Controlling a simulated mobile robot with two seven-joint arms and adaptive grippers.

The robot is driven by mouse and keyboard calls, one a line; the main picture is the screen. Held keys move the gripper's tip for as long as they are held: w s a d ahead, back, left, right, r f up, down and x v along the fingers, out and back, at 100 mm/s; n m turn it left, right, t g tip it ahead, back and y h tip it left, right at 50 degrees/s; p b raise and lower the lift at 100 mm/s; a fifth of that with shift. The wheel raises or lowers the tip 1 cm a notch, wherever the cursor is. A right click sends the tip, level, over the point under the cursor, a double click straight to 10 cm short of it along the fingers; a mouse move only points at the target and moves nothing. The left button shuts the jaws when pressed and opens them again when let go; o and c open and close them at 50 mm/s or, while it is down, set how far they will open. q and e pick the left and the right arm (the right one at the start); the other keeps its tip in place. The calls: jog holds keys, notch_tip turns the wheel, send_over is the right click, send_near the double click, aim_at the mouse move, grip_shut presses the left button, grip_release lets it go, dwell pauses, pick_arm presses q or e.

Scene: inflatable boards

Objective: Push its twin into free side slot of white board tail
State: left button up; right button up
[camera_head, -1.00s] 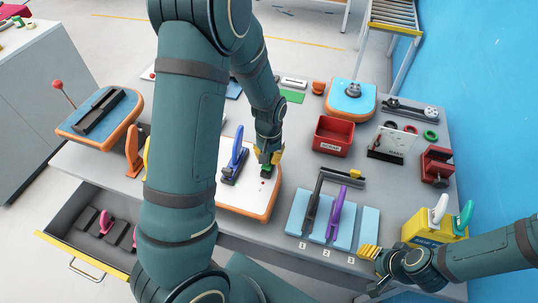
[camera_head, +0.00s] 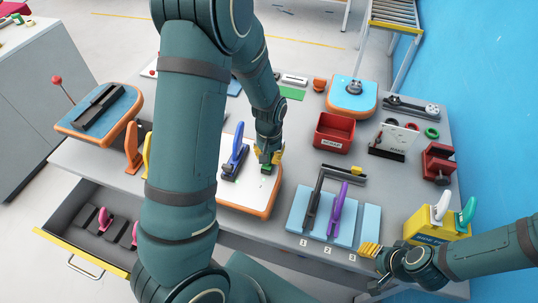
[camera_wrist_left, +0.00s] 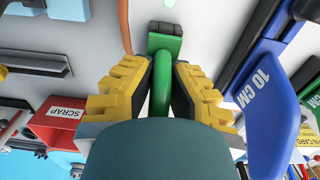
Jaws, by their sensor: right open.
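The white board (camera_head: 234,201) with an orange rim lies at the middle of the bench. A blue fin (camera_head: 235,157) stands upright on it; the left wrist view shows it (camera_wrist_left: 270,105), marked 10 CM. My left gripper (camera_head: 267,157) is over the board, right of the blue fin. Its yellow fingers (camera_wrist_left: 163,88) are closed around a small green fin (camera_wrist_left: 164,62), one on each side. The green fin (camera_head: 266,169) is low at the board; whether it sits in a slot is hidden. My right gripper (camera_head: 371,250) is open and empty near the front right.
A blue mat (camera_head: 297,222) holds a black fin and a purple fin (camera_head: 337,207). A red scrap bin (camera_head: 334,131) stands behind. A yellow box (camera_head: 422,228) with white and teal fins is at right. An open drawer (camera_head: 85,228) juts out at front left.

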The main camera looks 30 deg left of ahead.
pick_arm(q)
jog(key=o, duration=0.3)
jog(key=shift+f, duration=0.1)
pick_arm(e)
jog(key=shift+s+f, duration=0.15)
jog(key=shift+f, duration=0.15)
jog(key=shift+s+d+f, duration=0.1)
pick_arm(q)
jog(key=r, duration=0.8)
jog(key=shift+s, duration=0.3)
pick_arm(e)
jog(key=shift+s, duration=0.1)
pick_arm(q)
jog(key=shift+r, duration=0.1)
